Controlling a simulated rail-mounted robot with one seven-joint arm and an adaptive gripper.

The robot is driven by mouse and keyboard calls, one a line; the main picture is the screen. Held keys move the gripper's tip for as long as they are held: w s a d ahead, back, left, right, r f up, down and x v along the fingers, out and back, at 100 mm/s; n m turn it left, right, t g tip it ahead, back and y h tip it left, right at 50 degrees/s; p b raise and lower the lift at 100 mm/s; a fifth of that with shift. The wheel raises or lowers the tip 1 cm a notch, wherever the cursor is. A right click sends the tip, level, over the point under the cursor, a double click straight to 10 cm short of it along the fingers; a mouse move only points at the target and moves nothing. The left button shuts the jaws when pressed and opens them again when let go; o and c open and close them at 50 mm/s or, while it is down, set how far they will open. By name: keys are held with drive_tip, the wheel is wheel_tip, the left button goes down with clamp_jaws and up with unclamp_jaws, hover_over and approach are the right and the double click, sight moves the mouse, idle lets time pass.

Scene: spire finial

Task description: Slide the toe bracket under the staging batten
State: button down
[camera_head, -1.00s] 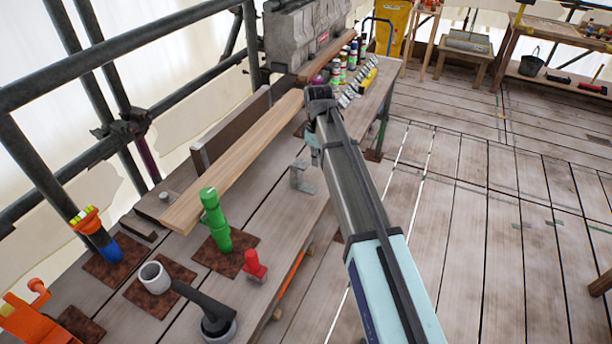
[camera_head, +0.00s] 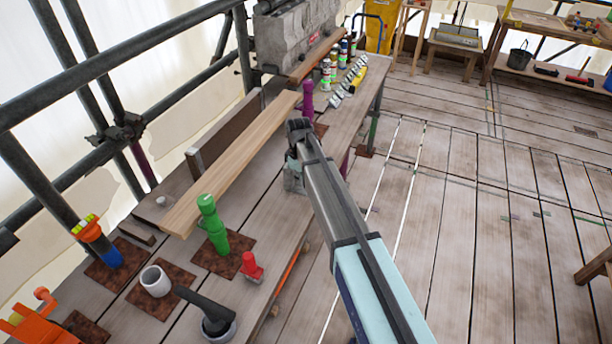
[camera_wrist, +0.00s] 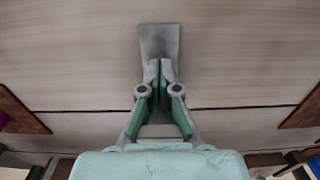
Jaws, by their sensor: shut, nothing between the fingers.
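The staging batten (camera_head: 240,160) is a long pale plank lying along the bench, beside a dark upright board. The toe bracket (camera_wrist: 159,40) is a grey metal plate in the wrist view, lying on the bench planks just beyond my fingertips. In the head view my arm and gripper hide it. My gripper (camera_wrist: 161,82) has green and grey fingers, closed together with nothing between them. It is over the near end of the bracket; whether it touches cannot be told. In the head view my gripper (camera_head: 294,178) is low over the bench, right of the batten.
A green tool (camera_head: 211,222), a red piece (camera_head: 251,267), a white cup (camera_head: 156,281) and a dark-handled pot (camera_head: 217,323) stand at the near end. A purple post (camera_head: 308,96) and several bottles (camera_head: 338,62) stand farther back. Scaffold tubes (camera_head: 130,87) run along the left.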

drive_tip(key=shift+w+a, duration=0.15)
drive_tip(key=shift+a, duration=0.25)
drive_tip(key=shift+w+a, duration=0.1)
drive_tip(key=shift+a, duration=0.1)
drive_tip(key=w+a, duration=0.1)
drive_tip(key=a, duration=0.1)
drive_tip(key=w+a+b, duration=0.1)
drive_tip(key=a, duration=0.2)
drive_tip(key=w+a+b, duration=0.1)
drive_tip(key=a, duration=0.2)
drive_tip(key=shift+w+a+f, duration=0.1)
drive_tip(key=shift+a+f, duration=0.05)
drive_tip(key=shift+a, duration=0.5)
drive_tip(key=shift+d, duration=0.15)
